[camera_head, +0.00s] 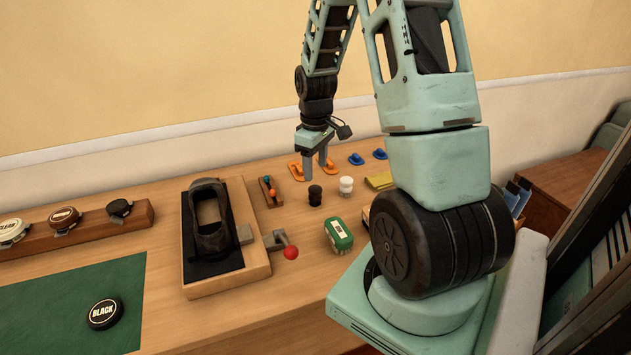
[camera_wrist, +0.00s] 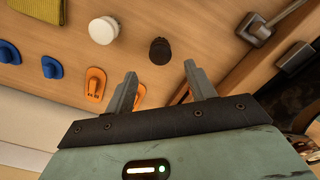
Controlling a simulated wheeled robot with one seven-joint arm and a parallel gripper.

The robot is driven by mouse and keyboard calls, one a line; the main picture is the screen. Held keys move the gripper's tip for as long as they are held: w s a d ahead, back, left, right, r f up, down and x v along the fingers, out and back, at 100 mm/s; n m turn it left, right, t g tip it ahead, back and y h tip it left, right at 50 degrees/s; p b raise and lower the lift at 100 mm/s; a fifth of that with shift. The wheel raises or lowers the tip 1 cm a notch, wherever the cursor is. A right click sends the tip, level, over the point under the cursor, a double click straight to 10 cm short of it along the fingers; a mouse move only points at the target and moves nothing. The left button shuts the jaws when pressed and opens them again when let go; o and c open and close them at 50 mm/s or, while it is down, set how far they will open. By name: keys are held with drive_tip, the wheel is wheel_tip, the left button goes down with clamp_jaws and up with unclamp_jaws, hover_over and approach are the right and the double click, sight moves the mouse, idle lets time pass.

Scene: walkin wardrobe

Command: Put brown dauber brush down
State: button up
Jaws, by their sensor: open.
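A small dark brown, nearly black, round-topped piece (camera_head: 315,195), apparently the brown dauber brush, stands upright on the wooden table (camera_head: 330,285). In the wrist view the dark piece (camera_wrist: 160,51) stands just beyond the fingertips, roughly in line with the gap between them, and apart from both. My gripper (camera_head: 315,164) points down over the back of the table, behind the dark piece. In the wrist view my gripper (camera_wrist: 160,71) has its fingers spread with nothing between them. A similar white piece (camera_head: 346,187) stands right of the dark one.
Orange pieces (camera_head: 296,171) lie near my gripper, and blue ones (camera_head: 356,159) farther right. A small rack (camera_head: 270,191), a shoe (camera_head: 209,220) in a wooden tray (camera_head: 256,275) and a green-and-white brush (camera_head: 338,235) are nearby. A black tin (camera_head: 104,313) sits on the green mat (camera_head: 55,300).

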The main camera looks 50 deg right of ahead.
drive_tip(key=a+r+n, duration=0.1)
drive_tip(key=a+r, duration=0.3)
drive_tip(key=a, duration=0.8)
drive_tip(key=a+r+n, duration=0.2)
drive_tip(key=a+r, duration=0.1)
drive_tip(key=a, duration=0.8)
drive_tip(key=s+a+r+n, duration=0.3)
drive_tip(key=s+a, duration=1.4)
drive_tip(key=shift+a+y, duration=0.3)
